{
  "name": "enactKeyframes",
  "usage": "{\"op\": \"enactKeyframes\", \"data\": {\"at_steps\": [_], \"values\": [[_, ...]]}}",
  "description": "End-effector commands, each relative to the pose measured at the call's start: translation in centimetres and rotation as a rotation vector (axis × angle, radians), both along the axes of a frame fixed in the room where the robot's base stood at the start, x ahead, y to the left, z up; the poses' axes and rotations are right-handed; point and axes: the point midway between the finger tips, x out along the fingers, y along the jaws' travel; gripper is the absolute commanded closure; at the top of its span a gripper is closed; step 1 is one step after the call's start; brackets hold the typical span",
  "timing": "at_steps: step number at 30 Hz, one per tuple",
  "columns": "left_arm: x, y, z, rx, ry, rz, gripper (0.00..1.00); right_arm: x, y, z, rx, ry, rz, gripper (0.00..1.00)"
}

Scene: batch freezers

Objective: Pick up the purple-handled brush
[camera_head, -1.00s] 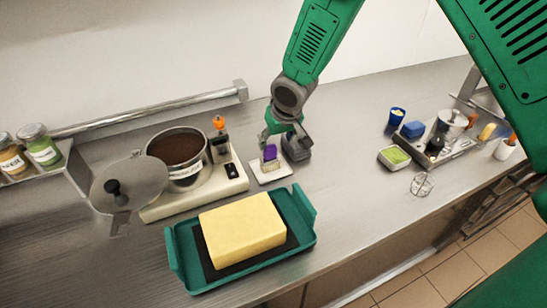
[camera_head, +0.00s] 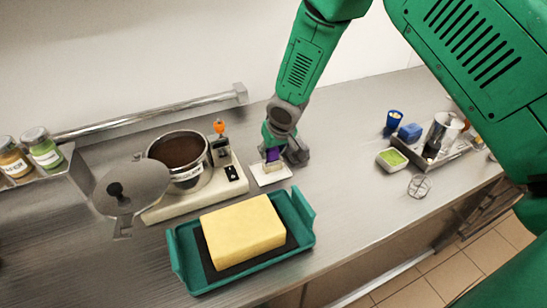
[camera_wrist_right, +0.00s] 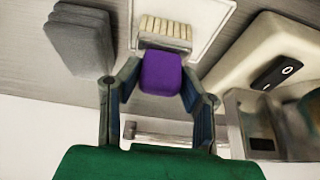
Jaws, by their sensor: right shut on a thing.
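The purple-handled brush (camera_head: 272,154) stands at the small white tray (camera_head: 270,178) on the counter. In the right wrist view, its purple handle (camera_wrist_right: 161,73) lies between the fingers and its pale bristles (camera_wrist_right: 165,30) point at the white tray (camera_wrist_right: 205,12). My right gripper (camera_head: 273,147) reaches down from above and is shut on the handle; it also shows in the wrist view (camera_wrist_right: 160,84). I cannot tell whether the bristles still touch the tray. My left gripper is not in view.
A grey block (camera_wrist_right: 80,38) lies close beside the tray. A hot plate (camera_head: 195,200) with a pot (camera_head: 186,172) stands to the left. A teal tray (camera_head: 185,268) with a yellow block (camera_head: 242,232) is in front.

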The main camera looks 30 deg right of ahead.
Motion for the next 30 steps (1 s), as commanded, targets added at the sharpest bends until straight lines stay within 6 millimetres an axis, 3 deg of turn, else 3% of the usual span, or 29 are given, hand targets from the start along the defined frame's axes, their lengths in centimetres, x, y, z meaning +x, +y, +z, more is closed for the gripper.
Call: {"op": "enactKeyframes", "data": {"at_steps": [5, 12, 18, 29, 30], "values": [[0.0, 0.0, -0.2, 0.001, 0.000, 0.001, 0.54, -0.3, 0.2, 0.9, -0.003, 0.007, -0.001, 0.96], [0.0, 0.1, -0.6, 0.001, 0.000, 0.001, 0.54, -0.3, -0.1, 5.8, 0.003, 0.001, -0.002, 0.96], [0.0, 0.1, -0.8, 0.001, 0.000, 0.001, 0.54, -0.3, -0.4, 8.8, 0.004, 0.004, -0.002, 0.96], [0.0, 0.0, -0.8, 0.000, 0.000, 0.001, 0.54, -0.3, 0.1, 9.9, -0.001, 0.005, 0.001, 0.96], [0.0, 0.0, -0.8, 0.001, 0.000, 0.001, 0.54, -0.3, 0.2, 9.9, -0.002, 0.005, 0.000, 0.74]]}}
